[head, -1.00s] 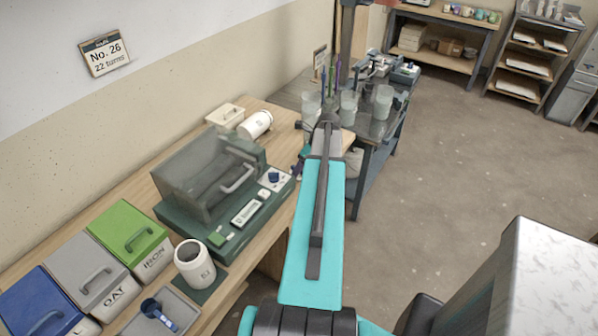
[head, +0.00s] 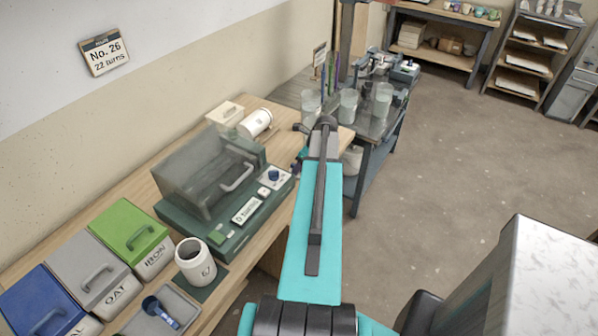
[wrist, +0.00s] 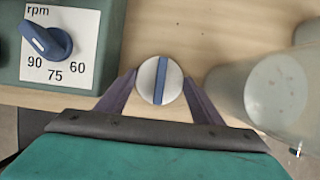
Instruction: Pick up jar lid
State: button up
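The jar lid is a pale round disc (wrist: 146,80) with a blue bar across its middle, seen in the wrist view above the wooden bench. The dark fingers of my gripper (wrist: 160,74) stand on its left and right sides, their tips close to its rim. I see no clear gap, but cannot tell whether they press on it. In the head view my gripper (head: 297,165) is low beside the bench's right end, mostly behind my arm, and the lid is hidden there.
A green machine with an rpm dial (wrist: 47,41) is just left of the lid. A translucent cylinder (wrist: 268,95) is close on the right. A white jar (head: 255,123) lies at the back; an open white jar (head: 195,262) stands in front.

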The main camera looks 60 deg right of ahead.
jog(key=shift+c, duration=0.7)
jog(key=shift+r, duration=0.2)
jog(key=shift+r+b, duration=0.85)
jog(key=shift+r, duration=0.6)
jog(key=s+d+r+b, duration=0.1)
jog(key=s+d+b, duration=0.1)
jog(key=s+d, duration=0.2)
jog(key=s+d+b, duration=0.2)
jog(key=s+d, duration=0.2)
jog(key=s, duration=0.6)
jog(key=shift+r, duration=0.35)
jog(key=shift+w+r, duration=0.1)
jog(key=shift+r+p, duration=2.45)
jog(key=shift+r, duration=0.5)
